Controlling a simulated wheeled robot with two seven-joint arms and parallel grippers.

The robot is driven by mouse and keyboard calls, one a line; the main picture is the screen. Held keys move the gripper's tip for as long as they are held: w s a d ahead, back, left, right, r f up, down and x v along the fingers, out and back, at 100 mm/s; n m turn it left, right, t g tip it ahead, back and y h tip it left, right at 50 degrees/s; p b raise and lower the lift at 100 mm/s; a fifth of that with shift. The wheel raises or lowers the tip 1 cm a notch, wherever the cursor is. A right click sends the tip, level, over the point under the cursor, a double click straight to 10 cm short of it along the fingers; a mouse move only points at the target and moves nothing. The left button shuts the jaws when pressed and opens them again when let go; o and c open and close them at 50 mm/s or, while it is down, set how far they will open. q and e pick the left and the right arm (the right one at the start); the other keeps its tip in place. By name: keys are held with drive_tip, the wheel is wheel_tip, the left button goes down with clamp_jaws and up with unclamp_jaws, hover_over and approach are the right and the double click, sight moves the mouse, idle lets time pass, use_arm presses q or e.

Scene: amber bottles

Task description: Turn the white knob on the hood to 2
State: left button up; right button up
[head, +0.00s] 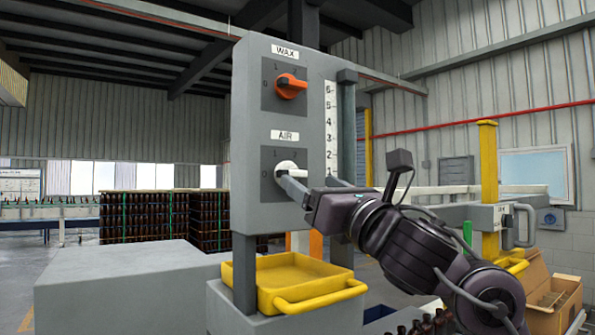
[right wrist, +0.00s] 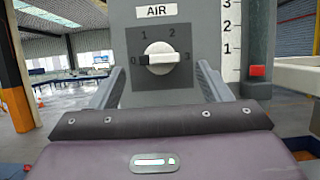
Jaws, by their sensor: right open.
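The white knob (head: 287,169) sits on the lower plate marked AIR on the front of the grey hood panel (head: 252,120). In the right wrist view the white knob (right wrist: 161,56) lies crosswise, its dark mark at the left beside the 0. The numbers 1, 2 and 3 run around its top and right. My right gripper (head: 308,181) is open in front of the panel. In the right wrist view its grey fingers (right wrist: 158,86) stand left and right of the knob, with a gap on both sides. My left gripper is not in view.
An orange-red knob (head: 291,86) marked WAX sits above on the same panel. A numbered scale (head: 331,130) runs beside it. A yellow tray (head: 300,283) is below. Dark bottles (head: 430,322) and a cardboard box (head: 553,297) stand at the lower right.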

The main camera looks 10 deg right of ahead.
sight(296, 175)
drive_tip(key=p+x, duration=0.1)
drive_tip(key=x, duration=0.2)
drive_tip(key=shift+r, duration=0.15)
drive_tip(key=shift+w+a+p, duration=0.2)
drive_tip(key=shift+w+a, duration=0.05)
drive_tip(key=shift+w, duration=0.25)
drive_tip(key=shift+w+a+p, duration=0.15)
drive_tip(key=shift+w+a, duration=0.15)
drive_tip(key=shift+w, duration=0.2)
drive_tip(key=shift+w+r, duration=0.1)
drive_tip(key=shift+w, duration=0.05)
drive_tip(key=shift+s+d, duration=0.15)
drive_tip(key=shift+s, duration=0.1)
drive_tip(key=shift+w, duration=0.15)
drive_tip(key=c, duration=0.7)
drive_tip(key=shift+c, duration=1.4)
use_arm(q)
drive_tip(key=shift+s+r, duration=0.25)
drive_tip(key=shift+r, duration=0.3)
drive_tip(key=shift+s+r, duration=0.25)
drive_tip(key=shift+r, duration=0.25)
